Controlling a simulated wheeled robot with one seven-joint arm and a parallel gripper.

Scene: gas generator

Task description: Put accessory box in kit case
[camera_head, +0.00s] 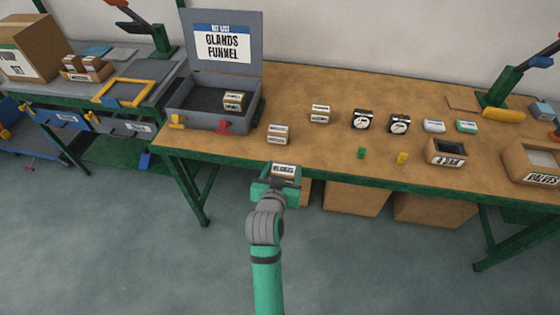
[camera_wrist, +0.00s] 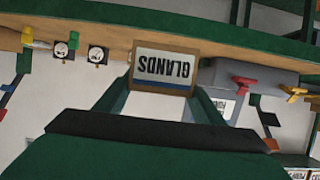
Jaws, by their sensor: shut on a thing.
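My gripper (camera_head: 278,181) is shut on a small box labelled GLANDS (camera_wrist: 163,70). It holds the box in front of the table's front edge, to the right of and nearer than the kit case. The box's label reads upside down in the wrist view; the box also shows in the head view (camera_head: 284,170). The grey kit case (camera_head: 190,119) stands open on the table's left end. Its raised lid (camera_head: 198,52) carries a list reading GLANDS, FUNNEL. One small box (camera_head: 233,99) is inside the case, toward its right side. The case also shows upside down in the wrist view (camera_wrist: 250,77).
Two small labelled boxes (camera_head: 278,134) (camera_head: 320,113) stand on the table right of the case. Farther right are two black gauge-like items (camera_head: 362,119) (camera_head: 399,123), small coloured parts, and an open bin (camera_head: 447,152). The case's front has a yellow latch (camera_head: 177,121) and a red latch (camera_head: 224,127).

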